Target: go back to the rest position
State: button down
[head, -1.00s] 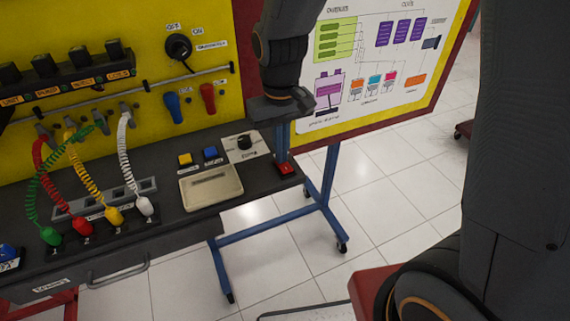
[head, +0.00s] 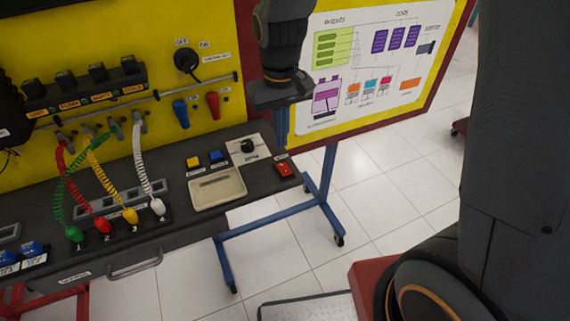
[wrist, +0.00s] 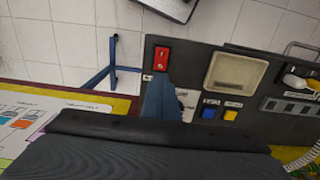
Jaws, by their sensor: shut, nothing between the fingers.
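My gripper (head: 281,130) hangs in front of the trainer board at the top middle of the head view, with its blue-grey fingers pointing down. In the wrist view the fingers (wrist: 160,98) show as one closed blue shape with nothing held. In the head view they are above and behind the red rocker switch (head: 285,169) at the bench's right end.
The dark bench (head: 120,180) carries a beige tray (head: 217,190), yellow (head: 193,162) and blue buttons, a knob and coiled cables (head: 142,170). The yellow board (head: 100,40) with a diagram chart (head: 370,60) stands behind. White tiled floor (head: 380,215) is open to the right.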

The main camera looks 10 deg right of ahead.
jog(key=s+d+f+m+b, duration=0.1)
jog(key=s+d, duration=0.2)
jog(key=d, duration=0.3)
jog(key=s+d+f+m+t+b, duration=0.1)
jog(key=s+d+m+b, duration=0.1)
jog(key=s+d, duration=0.2)
jog(key=d, duration=0.2)
jog(key=shift+s+d+b, duration=0.25)
jog(key=shift+d+b, duration=0.05)
jog(key=shift+d, duration=0.1)
jog(key=shift+f, duration=0.1)
